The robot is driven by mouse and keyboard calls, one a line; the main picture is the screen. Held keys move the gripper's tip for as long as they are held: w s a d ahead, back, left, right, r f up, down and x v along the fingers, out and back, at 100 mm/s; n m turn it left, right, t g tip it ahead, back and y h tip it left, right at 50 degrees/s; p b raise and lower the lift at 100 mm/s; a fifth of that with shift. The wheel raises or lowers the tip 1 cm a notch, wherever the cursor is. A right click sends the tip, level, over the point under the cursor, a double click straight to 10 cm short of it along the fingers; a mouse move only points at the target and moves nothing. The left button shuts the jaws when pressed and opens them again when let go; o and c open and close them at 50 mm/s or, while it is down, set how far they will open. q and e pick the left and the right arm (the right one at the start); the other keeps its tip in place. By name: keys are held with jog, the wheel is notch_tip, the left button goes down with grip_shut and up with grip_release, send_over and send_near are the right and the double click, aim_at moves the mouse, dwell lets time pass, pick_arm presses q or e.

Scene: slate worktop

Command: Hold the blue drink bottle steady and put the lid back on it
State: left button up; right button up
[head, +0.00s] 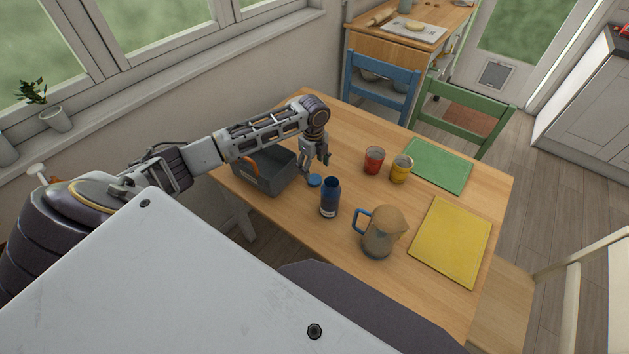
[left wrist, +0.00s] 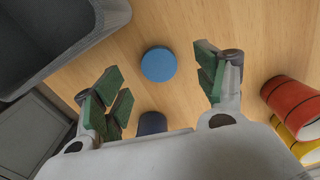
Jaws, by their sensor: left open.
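The blue drink bottle (head: 330,199) stands upright and uncapped on the wooden table, with a dark open mouth. Its round blue lid (head: 314,180) lies flat on the table just behind and left of it. My left gripper (head: 315,168) is above the table, close over the lid, open and empty. In the left wrist view the lid (left wrist: 158,64) lies beyond and between the spread green-padded fingers of the gripper (left wrist: 160,90). The bottle (left wrist: 152,122) shows partly there, cut off by the gripper body. My right gripper is not seen.
A grey bin (head: 262,176) with an orange handle stands left of the lid. A red cup (head: 374,160) and a yellow cup (head: 401,169) stand to the right. A pitcher (head: 379,236) stands front right of the bottle. Green (head: 438,165) and yellow (head: 451,241) mats lie right.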

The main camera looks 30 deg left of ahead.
aim_at(314, 178)
pick_arm(q)
jog(key=shift+s+d+f, duration=0.15)
jog(key=shift+f, duration=0.8)
jog(key=shift+s+d+f, duration=0.15)
jog(key=shift+f, duration=1.5)
jog(key=c, duration=0.8)
